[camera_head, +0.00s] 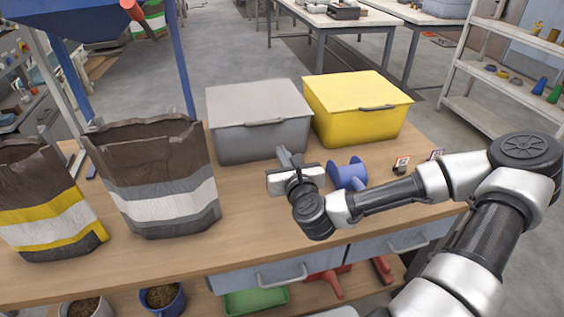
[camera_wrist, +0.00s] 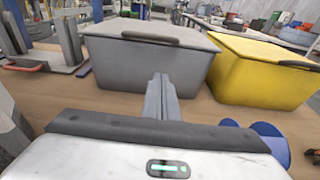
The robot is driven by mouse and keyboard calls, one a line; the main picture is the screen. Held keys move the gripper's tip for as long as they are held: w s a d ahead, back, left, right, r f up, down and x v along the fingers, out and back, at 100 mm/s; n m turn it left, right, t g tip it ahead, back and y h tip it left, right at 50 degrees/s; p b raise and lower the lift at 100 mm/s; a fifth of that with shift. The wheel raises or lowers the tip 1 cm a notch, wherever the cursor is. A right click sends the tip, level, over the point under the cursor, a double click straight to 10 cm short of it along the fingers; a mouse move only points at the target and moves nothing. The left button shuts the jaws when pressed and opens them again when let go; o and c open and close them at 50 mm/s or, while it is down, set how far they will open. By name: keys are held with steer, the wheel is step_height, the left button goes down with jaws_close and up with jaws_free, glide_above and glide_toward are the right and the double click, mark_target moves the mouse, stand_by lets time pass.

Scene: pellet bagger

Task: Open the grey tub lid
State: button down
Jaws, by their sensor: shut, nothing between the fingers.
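The grey tub (camera_head: 262,140) stands on the wooden bench with its flat grey lid (camera_head: 258,101) down on it. The lid has a dark handle (camera_wrist: 150,39) along its front edge, seen in the wrist view. My gripper (camera_head: 284,153) is in front of the tub, below the lid's front edge. Its fingers (camera_wrist: 161,95) are together with nothing between them and point toward the tub's front wall. I cannot tell whether the fingertips touch the wall.
A yellow tub (camera_head: 360,118) with its lid down stands right of the grey tub. A blue spool (camera_head: 348,174) lies close to my gripper's right. Two paper bags (camera_head: 158,178) stand at the left. Bench between bags and gripper is clear.

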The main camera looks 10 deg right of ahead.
steer(key=w, duration=0.5)
steer(key=w+f, duration=0.1)
steer(key=w, duration=0.1)
steer(key=shift+w+b, duration=0.2)
steer(key=shift+b, duration=0.15)
steer(key=shift+s+r, duration=0.3)
steer(key=shift+r, duration=0.65)
steer(key=shift+s+r, duration=0.25)
steer(key=shift+r, duration=0.7)
steer(key=shift+r+p, duration=0.1)
steer(key=shift+p, duration=0.2)
